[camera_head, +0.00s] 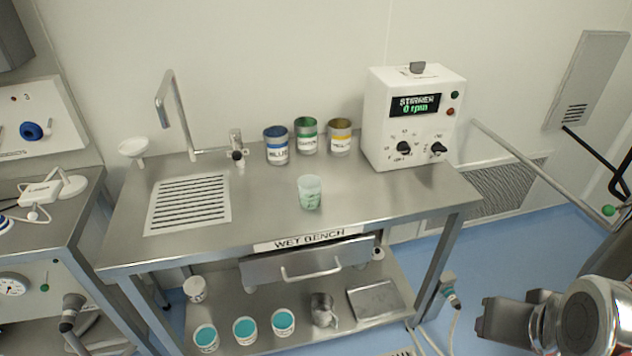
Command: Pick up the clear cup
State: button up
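The clear cup (310,192) stands upright on the steel top of the wet bench (270,207), near its front middle. It looks translucent and slightly greenish, with markings on its side. My gripper (484,318) is at the lower right, in front of and to the right of the bench, well apart from the cup. Its fingers show as a dark blocky shape from this angle, and I cannot see whether there is a gap between them. Nothing is visibly held in it.
Behind the cup stand blue (277,146), green (306,136) and yellow-labelled (340,137) cans. A white stirrer box (408,118) stands at the back right. A faucet (170,110) and drain grate (188,202) are left. The bench top right of the cup is clear.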

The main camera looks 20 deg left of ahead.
aim_at(309, 184)
jog(key=i, duration=1.05)
jog(key=z, duration=1.6)
jog(key=k, duration=0.15)
jog(key=u, duration=4.7)
jog(key=k, duration=0.2)
jog(key=u, duration=1.15)
